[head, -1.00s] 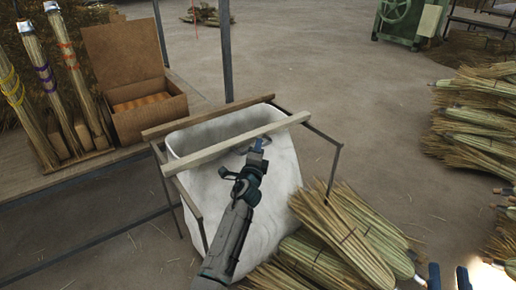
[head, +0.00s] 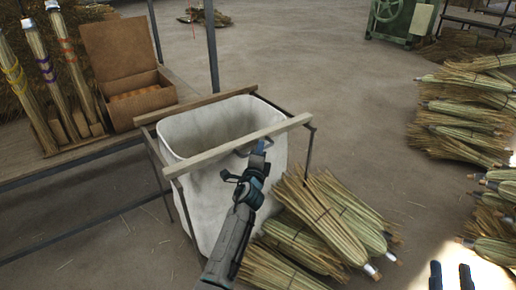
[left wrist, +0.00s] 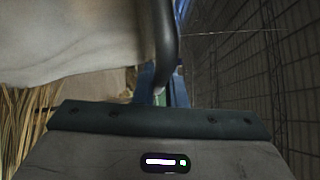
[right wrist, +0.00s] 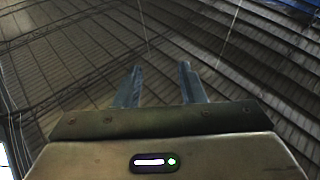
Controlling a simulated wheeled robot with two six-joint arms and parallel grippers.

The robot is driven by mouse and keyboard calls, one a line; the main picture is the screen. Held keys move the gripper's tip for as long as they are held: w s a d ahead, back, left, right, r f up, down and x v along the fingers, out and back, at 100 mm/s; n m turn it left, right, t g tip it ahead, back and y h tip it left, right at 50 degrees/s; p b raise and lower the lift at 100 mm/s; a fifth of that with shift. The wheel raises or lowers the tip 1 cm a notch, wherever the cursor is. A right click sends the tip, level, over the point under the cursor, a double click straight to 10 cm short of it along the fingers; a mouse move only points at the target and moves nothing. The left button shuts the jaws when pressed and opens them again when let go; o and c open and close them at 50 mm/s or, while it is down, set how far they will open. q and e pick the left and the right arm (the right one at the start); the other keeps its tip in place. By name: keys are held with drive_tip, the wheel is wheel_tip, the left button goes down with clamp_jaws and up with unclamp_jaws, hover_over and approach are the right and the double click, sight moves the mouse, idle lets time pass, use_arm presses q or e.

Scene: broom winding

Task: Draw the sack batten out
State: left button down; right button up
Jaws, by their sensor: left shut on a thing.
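The sack batten (head: 238,146) is a pale wooden bar along the front of the white sack (head: 222,205). The sack's mouth stands wide open between it and the darker rear bar (head: 195,105). My right gripper (head: 450,276) is at the bottom right, open and empty, also in the right wrist view (right wrist: 158,85).
Straw bundles (head: 325,220) lie on the floor right of the sack, close to my left arm. More are piled at the right (head: 465,110). A bench with a cardboard box (head: 135,90) and brooms (head: 68,55) stands at left. A thin metal frame (head: 312,150) surrounds the sack.

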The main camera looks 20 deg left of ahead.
use_arm(q)
drive_tip(key=shift+s+d, duration=0.4)
drive_tip(key=shift+d, duration=0.05)
use_arm(e)
drive_tip(key=shift+s+d+f, duration=0.1)
drive_tip(key=shift+d+f, duration=0.1)
drive_tip(key=shift+f, duration=0.05)
use_arm(q)
drive_tip(key=c, duration=1.5)
unclamp_jaws()
use_arm(e)
drive_tip(key=shift+s+f, duration=0.1)
use_arm(q)
drive_tip(key=shift+s, duration=0.1)
